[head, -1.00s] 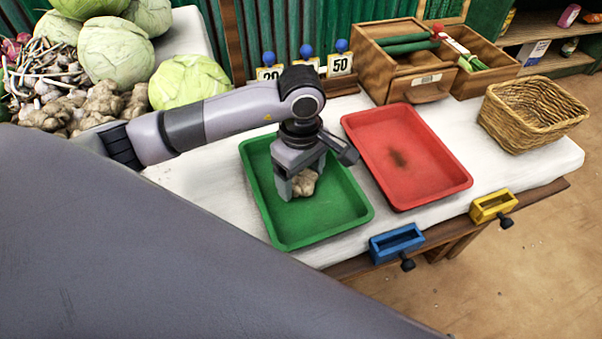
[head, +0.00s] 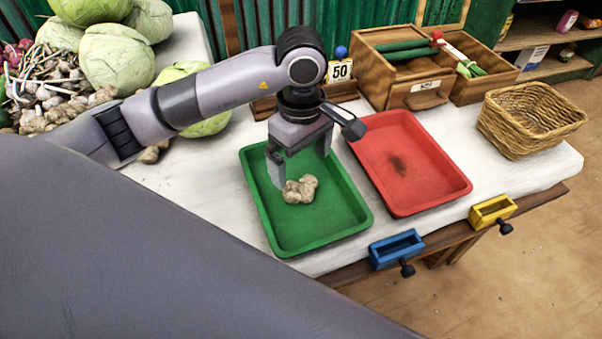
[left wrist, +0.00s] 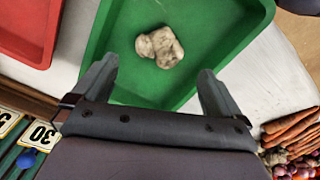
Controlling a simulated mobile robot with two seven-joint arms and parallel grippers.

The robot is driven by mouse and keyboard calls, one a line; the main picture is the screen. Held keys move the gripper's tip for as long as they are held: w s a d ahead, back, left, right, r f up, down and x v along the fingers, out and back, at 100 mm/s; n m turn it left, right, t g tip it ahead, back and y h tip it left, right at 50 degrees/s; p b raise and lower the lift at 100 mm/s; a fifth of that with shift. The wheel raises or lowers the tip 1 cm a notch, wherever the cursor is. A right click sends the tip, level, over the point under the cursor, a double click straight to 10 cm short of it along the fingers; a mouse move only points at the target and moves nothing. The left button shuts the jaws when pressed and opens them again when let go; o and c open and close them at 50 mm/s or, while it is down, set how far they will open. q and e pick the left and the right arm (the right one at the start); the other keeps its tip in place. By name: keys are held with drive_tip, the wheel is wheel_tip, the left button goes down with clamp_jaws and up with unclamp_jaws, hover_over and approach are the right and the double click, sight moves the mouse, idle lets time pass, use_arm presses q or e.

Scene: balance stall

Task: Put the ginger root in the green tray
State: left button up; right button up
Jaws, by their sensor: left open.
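The ginger root (head: 300,190), pale and knobbly, lies on the floor of the green tray (head: 318,230). In the left wrist view the ginger root (left wrist: 160,47) also lies inside the green tray (left wrist: 222,62), beyond the fingertips. My left gripper (head: 302,170) is open and empty above the tray, its fingers apart and clear of the ginger. In the left wrist view both fingers of the left gripper (left wrist: 156,78) show spread wide with nothing between them. My right gripper is in neither view.
A red tray (head: 445,188) stands right of the green one. A wicker basket (head: 530,120), wooden box (head: 388,75) and blue (head: 397,249) and yellow (head: 492,210) drawers are farther right or in front. Cabbages (head: 113,59) and loose roots are at left.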

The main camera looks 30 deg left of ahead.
sight(301, 184)
use_arm(q)
drive_tip(key=shift+r, duration=2.75)
